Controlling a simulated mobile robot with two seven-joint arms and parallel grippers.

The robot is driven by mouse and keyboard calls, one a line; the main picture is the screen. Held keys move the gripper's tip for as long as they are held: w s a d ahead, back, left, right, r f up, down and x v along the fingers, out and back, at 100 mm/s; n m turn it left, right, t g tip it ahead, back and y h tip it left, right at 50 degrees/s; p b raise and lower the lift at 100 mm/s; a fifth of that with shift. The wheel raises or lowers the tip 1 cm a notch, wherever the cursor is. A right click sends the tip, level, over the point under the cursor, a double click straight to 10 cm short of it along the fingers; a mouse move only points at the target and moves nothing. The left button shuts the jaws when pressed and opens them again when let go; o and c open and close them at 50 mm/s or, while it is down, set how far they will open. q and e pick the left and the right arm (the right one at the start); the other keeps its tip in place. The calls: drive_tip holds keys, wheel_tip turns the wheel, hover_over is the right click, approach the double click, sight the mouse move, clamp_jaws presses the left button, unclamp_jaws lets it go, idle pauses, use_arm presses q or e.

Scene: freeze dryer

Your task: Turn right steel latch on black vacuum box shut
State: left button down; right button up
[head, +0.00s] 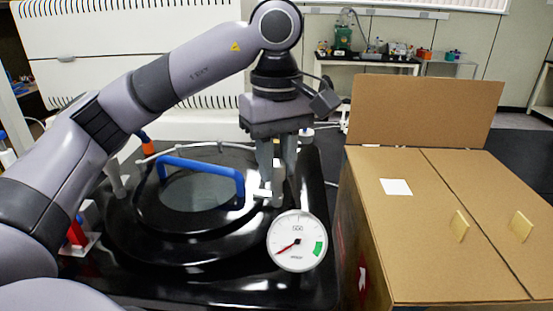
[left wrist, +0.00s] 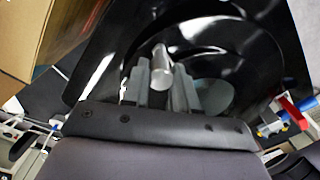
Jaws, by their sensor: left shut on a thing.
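The black vacuum box (head: 318,205) has a round lid with a window and a blue handle (head: 200,163). The right steel latch (left wrist: 161,66) shows in the left wrist view as a bright rounded post between my fingers. In the head view my left gripper (head: 271,196) points down at the lid's right edge, shut on this latch; the fingers hide much of it. It also shows in the left wrist view (left wrist: 162,84). Another steel latch (head: 116,180) stands at the lid's left side. My right gripper is out of both views.
A round pressure gauge (head: 297,241) stands just in front of the gripper. A large cardboard box (head: 440,265) with a raised flap is close on the right. A red and blue valve (head: 78,230) is at the left. A bench with bottles (head: 365,62) is far behind.

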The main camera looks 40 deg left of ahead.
use_arm(q)
drive_tip(key=c, duration=0.9)
unclamp_jaws()
drive_tip(key=shift+r, duration=0.1)
drive_tip(key=shift+r, duration=3.55)
